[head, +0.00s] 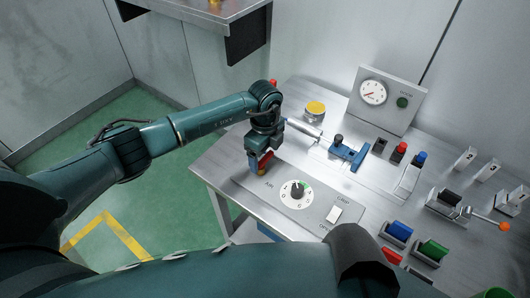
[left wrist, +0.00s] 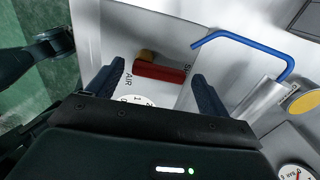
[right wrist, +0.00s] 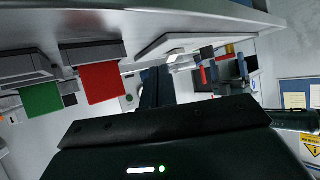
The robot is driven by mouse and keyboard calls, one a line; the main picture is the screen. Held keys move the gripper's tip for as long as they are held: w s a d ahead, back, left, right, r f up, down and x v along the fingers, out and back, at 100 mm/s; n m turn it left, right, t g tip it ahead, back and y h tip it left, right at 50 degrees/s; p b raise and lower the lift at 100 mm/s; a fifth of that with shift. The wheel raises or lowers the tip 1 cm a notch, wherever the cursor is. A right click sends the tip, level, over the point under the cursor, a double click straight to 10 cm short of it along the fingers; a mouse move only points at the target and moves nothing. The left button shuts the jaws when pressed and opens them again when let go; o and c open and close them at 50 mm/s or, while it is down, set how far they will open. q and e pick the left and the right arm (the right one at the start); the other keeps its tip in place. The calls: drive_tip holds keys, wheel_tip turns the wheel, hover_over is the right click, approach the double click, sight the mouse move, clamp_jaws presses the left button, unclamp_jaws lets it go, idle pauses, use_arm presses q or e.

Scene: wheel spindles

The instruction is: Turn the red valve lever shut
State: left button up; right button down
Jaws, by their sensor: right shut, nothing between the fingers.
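The red valve lever (left wrist: 158,72) shows in the left wrist view as a short red bar beside a brass-coloured part, near the "AIR" label. In the head view the red lever (head: 264,159) is partly hidden by my left gripper (head: 257,152), which is directly over it. In the left wrist view my left gripper (left wrist: 159,72) is open, with one finger on each side of the lever. I cannot tell whether the fingers touch it. My right gripper (right wrist: 156,87) is shut and empty in the right wrist view, away from the lever.
A blue clamp (head: 345,153), a yellow-topped button (head: 315,109) and a gauge panel (head: 388,97) stand behind. Several coloured controls crowd the right. A metal shelf (head: 232,22) overhangs at the top.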

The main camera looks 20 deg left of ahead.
sight(265, 158)
use_arm(q)
drive_tip(key=shift+o, duration=0.2)
wheel_tip(265, 158, up, 13)
idle(0.6)
